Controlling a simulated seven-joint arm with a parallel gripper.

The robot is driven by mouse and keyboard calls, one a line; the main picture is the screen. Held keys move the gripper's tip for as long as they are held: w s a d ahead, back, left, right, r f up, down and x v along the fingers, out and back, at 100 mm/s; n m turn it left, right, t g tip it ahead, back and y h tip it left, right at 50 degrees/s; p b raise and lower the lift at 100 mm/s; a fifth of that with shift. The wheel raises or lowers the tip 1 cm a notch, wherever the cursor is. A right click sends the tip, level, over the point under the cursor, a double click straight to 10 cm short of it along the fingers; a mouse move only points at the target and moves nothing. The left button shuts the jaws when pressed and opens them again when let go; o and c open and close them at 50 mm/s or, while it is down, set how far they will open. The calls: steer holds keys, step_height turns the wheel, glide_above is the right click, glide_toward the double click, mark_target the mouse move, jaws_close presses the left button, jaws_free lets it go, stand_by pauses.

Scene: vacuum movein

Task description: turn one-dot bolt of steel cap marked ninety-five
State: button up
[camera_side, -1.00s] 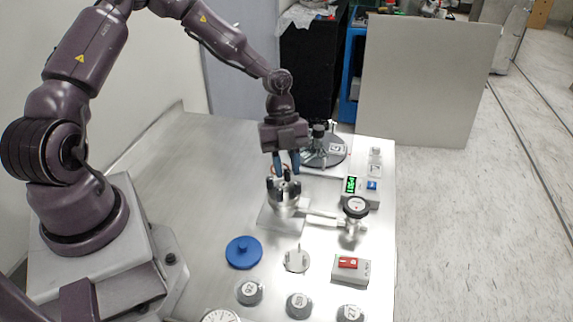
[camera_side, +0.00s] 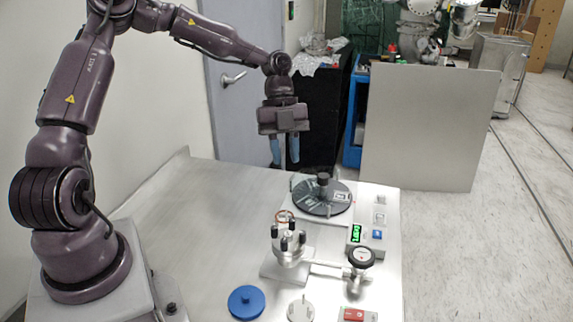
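My gripper (camera_side: 285,164), with two blue fingers, hangs pointing down well above the table. A gap shows between the fingers and nothing is visible in it. Below it stands a steel chamber (camera_side: 290,257) with several dark upright bolts (camera_side: 284,243) around its top.
A dark round disc (camera_side: 340,208) with an upright knob lies behind the chamber. A gauge (camera_side: 361,256) is piped to its right, near a box with a green display (camera_side: 356,234). A blue lid (camera_side: 246,302), a small steel part (camera_side: 301,311) and a red switch (camera_side: 354,314) lie in front.

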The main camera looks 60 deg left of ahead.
mark_target(292, 219)
steer(key=d+f+m, duration=0.1)
steer(key=f+m, duration=0.1)
steer(key=f, duration=0.2)
steer(key=s+d+f+m+g+y, duration=0.1)
steer(key=d+f+m, duration=0.1)
steer(key=f, duration=0.2)
steer(key=d+f+m+g, duration=0.1)
steer(key=d+f+m, duration=0.1)
steer(key=f, duration=0.2)
steer(key=shift+s+d+f, duration=0.1)
steer(key=shift+s+d, duration=0.05)
stand_by(0.3)
jaws_close()
